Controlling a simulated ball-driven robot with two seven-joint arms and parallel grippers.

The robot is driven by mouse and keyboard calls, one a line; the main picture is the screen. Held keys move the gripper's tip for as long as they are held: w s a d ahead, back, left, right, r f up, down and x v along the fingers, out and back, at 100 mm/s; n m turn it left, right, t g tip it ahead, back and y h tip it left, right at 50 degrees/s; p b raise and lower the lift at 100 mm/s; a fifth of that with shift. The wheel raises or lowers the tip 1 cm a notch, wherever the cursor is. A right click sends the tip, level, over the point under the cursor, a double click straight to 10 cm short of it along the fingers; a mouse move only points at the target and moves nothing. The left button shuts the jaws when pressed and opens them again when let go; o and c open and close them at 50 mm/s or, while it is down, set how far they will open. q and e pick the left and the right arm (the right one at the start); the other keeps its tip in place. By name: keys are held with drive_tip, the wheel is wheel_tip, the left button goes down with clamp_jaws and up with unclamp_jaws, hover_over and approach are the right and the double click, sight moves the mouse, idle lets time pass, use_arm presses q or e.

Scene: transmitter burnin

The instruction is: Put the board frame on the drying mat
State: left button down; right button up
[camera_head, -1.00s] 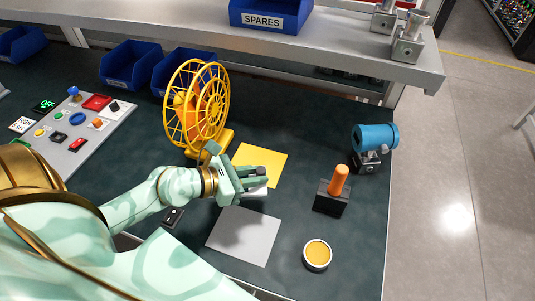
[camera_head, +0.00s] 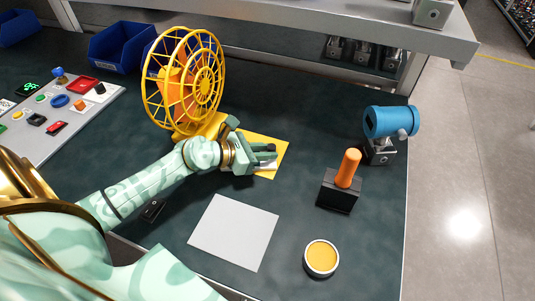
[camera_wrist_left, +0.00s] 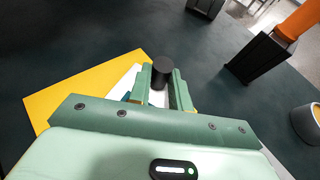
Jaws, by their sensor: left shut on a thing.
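The board frame (camera_head: 267,167) is a small whitish piece with a dark knob, which shows in the left wrist view (camera_wrist_left: 162,70). My left gripper (camera_head: 270,153) is shut on it, with the fingers around the knob. The gripper hides much of the frame. A yellow mat (camera_head: 279,145) and a pale grey mat (camera_head: 235,232) lie on the bench; I cannot tell by marking which is the drying mat. The frame is over the yellow mat, which also shows in the left wrist view (camera_wrist_left: 60,98); whether it touches is unclear. My right gripper is not in view.
To the right are an orange-handled black block (camera_head: 340,190), a blue cylinder on a stand (camera_head: 390,122) and a round yellow-topped tin (camera_head: 321,258). A control panel (camera_head: 65,115) lies at left.

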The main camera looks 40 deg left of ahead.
use_arm(q)
drive_tip(key=shift+f, duration=0.1)
drive_tip(key=c, duration=1.3)
unclamp_jaws()
drive_tip(key=p+v, duration=0.2)
drive_tip(key=v, duration=1)
